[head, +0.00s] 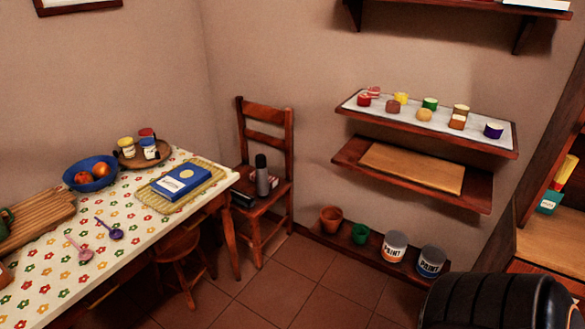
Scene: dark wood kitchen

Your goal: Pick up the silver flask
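The flask's base is partly hard to make out. Neither of my grippers is in the head view.
A table with a flowered cloth (135,265) fills the left, with a blue book (181,182) near the chair. A stool (180,255) stands below its edge. Paint cans (395,246) and pots stand on a low shelf at right. Tiled floor (290,290) in front of the chair is clear.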

